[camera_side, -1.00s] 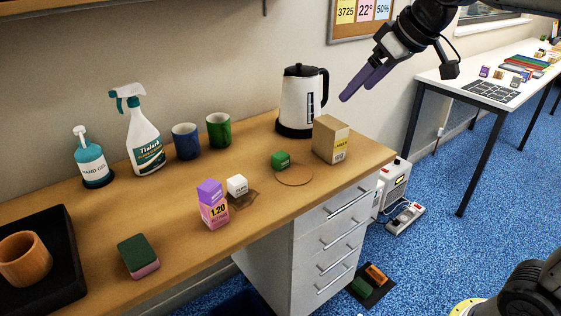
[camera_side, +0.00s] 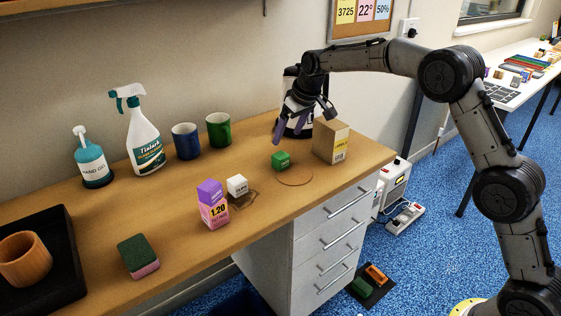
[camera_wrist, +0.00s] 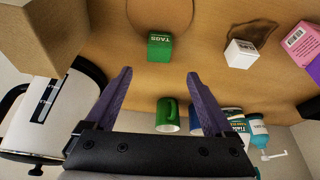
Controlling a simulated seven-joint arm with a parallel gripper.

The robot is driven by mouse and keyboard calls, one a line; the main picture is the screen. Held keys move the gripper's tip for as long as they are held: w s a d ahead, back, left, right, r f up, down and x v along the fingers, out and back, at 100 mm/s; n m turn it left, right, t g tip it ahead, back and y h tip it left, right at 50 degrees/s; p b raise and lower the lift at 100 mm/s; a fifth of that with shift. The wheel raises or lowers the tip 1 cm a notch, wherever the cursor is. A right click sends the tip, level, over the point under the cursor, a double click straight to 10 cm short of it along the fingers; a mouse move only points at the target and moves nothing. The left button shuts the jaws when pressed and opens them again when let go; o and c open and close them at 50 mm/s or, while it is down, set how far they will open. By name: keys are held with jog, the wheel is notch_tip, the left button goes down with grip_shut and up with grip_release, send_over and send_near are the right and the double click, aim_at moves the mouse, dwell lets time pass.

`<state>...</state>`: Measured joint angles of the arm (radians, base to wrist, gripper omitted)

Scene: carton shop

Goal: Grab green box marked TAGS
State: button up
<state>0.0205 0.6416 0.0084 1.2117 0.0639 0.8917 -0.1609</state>
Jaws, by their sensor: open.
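The small green box (camera_side: 281,160) sits on the wooden desk, beside a round ring mark. In the wrist view the green box (camera_wrist: 159,47) shows TAGS lettering and lies ahead of my fingers, between their lines and clear of them. My gripper (camera_side: 290,137) is open and empty, with its two purple fingers pointing down above the desk, in front of the kettle and near the green box. In the wrist view my gripper (camera_wrist: 161,85) shows its fingers spread wide with a gap between them.
A cardboard box (camera_side: 329,141) stands right of the green box. The kettle (camera_side: 290,85) is behind my gripper, partly hidden. A white box (camera_side: 237,186) and a purple-pink carton (camera_side: 212,205) stand front left. A green mug (camera_side: 219,130) and a blue mug (camera_side: 186,141) stand left.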

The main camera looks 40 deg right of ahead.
aim_at(281, 155)
jog(key=x, duration=0.5)
jog(key=shift+s+x, duration=0.1)
jog(key=shift+x, duration=1.25)
jog(key=shift+s+x, duration=0.15)
jog(key=shift+x, duration=1.2)
jog(key=shift+d+f, duration=0.1)
grip_shut()
